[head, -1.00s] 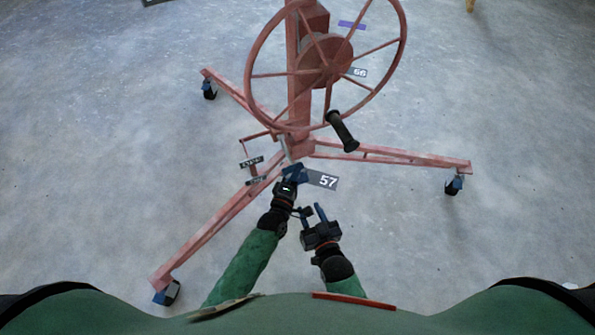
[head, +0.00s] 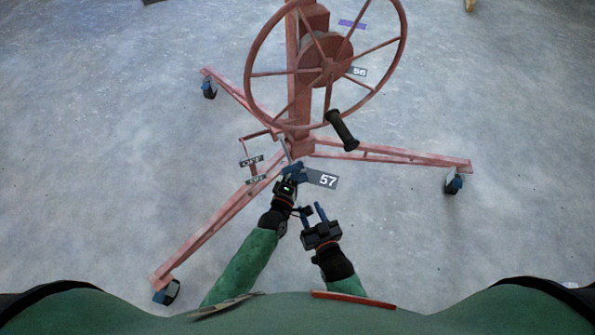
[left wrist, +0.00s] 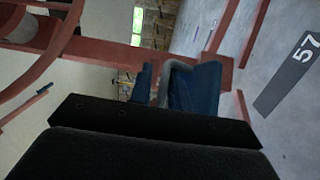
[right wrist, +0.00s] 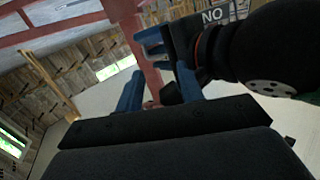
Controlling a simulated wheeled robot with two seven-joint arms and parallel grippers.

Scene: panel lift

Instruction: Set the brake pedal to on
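The red panel lift's post (head: 292,75) stands in front of me. Low at its foot, a thin grey bar (head: 285,149), which looks like the brake pedal, reaches my left gripper (head: 292,170). An OFF tag (head: 251,161) and another tag (head: 256,180) hang just left of it. In the left wrist view, something grey (left wrist: 172,72) lies against the right blue finger, between the fingers; I cannot tell if they grip it. My right gripper (head: 315,216) is lower and to the right, open and empty. The right wrist view shows an ON tag (right wrist: 213,16), upside down.
A large red handwheel (head: 397,55) with a black handle (head: 342,131) hangs over the base. Red legs with casters (head: 453,184) spread left, right and toward me. Open concrete floor surrounds the lift.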

